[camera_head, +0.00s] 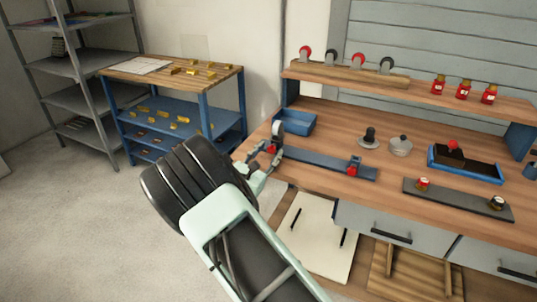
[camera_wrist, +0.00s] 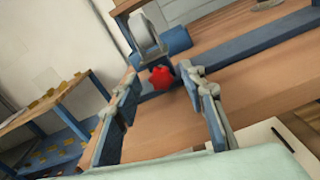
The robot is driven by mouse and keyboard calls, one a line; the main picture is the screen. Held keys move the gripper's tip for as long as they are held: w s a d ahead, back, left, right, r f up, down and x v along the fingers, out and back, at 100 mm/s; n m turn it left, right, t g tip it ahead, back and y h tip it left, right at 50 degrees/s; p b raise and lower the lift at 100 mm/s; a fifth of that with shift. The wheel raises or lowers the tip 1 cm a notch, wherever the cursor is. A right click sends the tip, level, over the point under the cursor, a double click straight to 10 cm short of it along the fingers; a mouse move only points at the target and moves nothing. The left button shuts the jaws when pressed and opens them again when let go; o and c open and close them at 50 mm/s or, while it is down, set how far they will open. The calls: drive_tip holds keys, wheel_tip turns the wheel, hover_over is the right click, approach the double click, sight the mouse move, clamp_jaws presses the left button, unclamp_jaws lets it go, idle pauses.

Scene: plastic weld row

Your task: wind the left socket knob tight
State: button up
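The left socket knob, red and lobed, sits at the left end of a long dark-blue bar (camera_head: 322,164) on the bench. In the head view the left knob (camera_head: 271,149) shows small, partly covered by my gripper (camera_head: 266,153). In the wrist view the left knob (camera_wrist: 162,78) appears between the tips of my gripper (camera_wrist: 159,76), with a gap on each side. My gripper is open and empty. I cannot tell how deep the fingers reach around the knob. A second red knob (camera_head: 353,169) stands on a block near the bar's right end.
A blue bin (camera_head: 297,123) and an upright grey disc (camera_wrist: 144,32) stand just beyond the left knob. A shelf (camera_head: 420,95) runs along the bench's back. A dark strip (camera_head: 458,199) with two small knobs lies at right. A blue-framed cart (camera_head: 205,118) stands left.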

clamp_jaws()
idle(0.3)
drive_tip(key=shift+f+m+b, duration=0.1)
drive_tip(key=shift+m+b, duration=0.2)
drive_tip(key=shift+b, duration=0.05)
drive_tip(key=shift+d+f+m+b, duration=0.1)
drive_tip(key=shift+m+b, duration=1.1)
drive_tip(key=shift+b, duration=0.05)
drive_tip(key=m+b, duration=0.3)
unclamp_jaws()
